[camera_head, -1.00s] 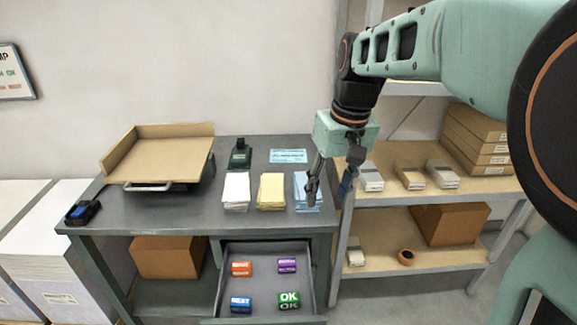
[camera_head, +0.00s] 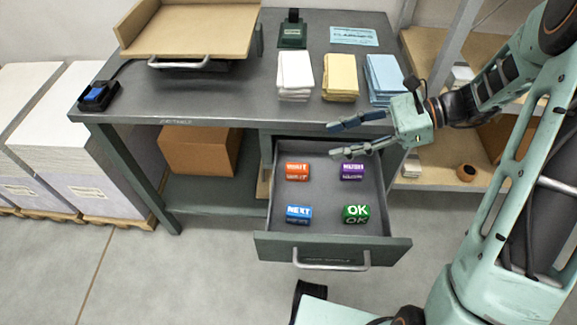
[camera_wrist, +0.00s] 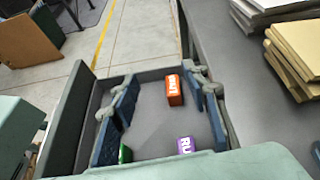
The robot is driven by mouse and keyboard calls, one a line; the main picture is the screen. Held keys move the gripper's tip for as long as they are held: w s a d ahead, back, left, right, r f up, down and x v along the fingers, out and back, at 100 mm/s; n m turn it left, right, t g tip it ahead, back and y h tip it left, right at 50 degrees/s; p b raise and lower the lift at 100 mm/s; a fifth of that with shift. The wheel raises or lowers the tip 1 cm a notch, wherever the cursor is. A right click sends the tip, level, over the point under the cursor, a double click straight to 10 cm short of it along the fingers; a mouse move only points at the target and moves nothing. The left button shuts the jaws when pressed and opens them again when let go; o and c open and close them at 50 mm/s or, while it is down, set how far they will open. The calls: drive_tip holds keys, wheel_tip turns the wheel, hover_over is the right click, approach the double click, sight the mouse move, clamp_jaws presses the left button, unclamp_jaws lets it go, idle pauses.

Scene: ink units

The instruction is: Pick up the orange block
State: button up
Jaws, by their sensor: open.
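The orange block (camera_head: 297,172) lies in the back left of the open drawer (camera_head: 330,228), with white lettering on it. It also shows in the wrist view (camera_wrist: 174,88), between the two fingers and nearer the right one in the picture. My gripper (camera_head: 334,140) is open and empty. In the head view it is above the back of the drawer, to the right of the orange block, with its fingers pointing left. The fingers also show in the wrist view (camera_wrist: 160,80), apart from the block.
A purple block (camera_head: 352,171), a blue block (camera_head: 298,214) and a green block (camera_head: 356,213) share the drawer. White (camera_head: 295,75), yellow (camera_head: 341,78) and blue (camera_head: 384,80) paper stacks stand on the desk (camera_head: 220,100) above. The drawer's middle is clear.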

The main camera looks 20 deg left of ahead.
drive_tip(key=m, duration=0.1)
drive_tip(key=b, duration=0.3)
approach(298, 167)
drive_tip(key=shift+s+f+y, duration=0.2)
drive_tip(key=shift+f+y, duration=0.1)
drive_tip(key=shift+f, duration=0.2)
drive_tip(key=shift+x, duration=1.05)
drive_tip(key=shift+b+x, duration=0.8)
drive_tip(key=shift+x, duration=1.9)
drive_tip(key=shift+w+r, duration=0.15)
drive_tip(key=shift+r, duration=0.05)
clamp_jaws()
